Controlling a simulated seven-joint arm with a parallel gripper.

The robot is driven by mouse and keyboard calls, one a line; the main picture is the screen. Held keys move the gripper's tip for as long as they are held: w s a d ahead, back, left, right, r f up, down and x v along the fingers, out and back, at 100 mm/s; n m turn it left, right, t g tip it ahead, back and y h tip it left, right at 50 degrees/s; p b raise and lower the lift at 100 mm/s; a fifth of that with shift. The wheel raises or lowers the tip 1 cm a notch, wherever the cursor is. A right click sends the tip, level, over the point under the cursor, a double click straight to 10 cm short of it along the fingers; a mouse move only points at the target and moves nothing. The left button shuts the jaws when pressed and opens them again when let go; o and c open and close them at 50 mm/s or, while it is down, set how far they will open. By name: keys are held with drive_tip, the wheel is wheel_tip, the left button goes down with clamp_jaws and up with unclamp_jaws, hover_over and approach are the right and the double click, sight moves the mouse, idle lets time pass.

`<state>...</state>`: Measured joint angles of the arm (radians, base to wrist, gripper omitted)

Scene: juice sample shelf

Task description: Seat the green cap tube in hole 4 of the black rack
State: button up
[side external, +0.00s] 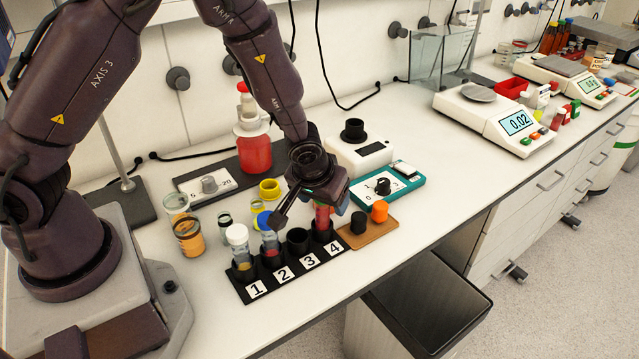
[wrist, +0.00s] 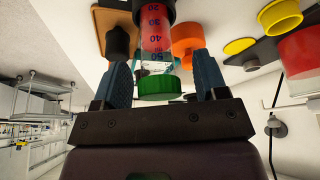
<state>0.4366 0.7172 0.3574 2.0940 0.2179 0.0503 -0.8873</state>
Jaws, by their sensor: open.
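The green cap tube, with red liquid and a printed scale, stands in hole 4 of the black rack (side external: 271,283). Its red body (side external: 322,216) shows above the hole in the side view, its top hidden by my gripper (side external: 310,203). In the wrist view its green cap (wrist: 160,88) lies between the two blue fingers of my gripper (wrist: 161,68), with gaps on both sides. The tube's lower end enters a black socket (wrist: 154,10). My gripper is open around the tube. How deep the tube sits is hard to tell.
A white cap tube (side external: 238,243) is in hole 1 and a blue cap tube (side external: 268,240) in hole 2. Hole 3 (side external: 298,239) is empty. A wooden board (side external: 366,237) with orange and black caps sits right of the rack. The bench front is clear.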

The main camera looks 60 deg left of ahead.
drive_tip(key=v, duration=1.2)
drive_tip(key=s+a+r+m+t+h, duration=0.1)
drive_tip(key=s+r+m, duration=0.4)
drive_tip(key=s+r, duration=1.1)
drive_tip(key=shift+a+t+h, duration=0.3)
drive_tip(key=shift+a+h, duration=0.2)
drive_tip(key=shift+a, duration=0.65)
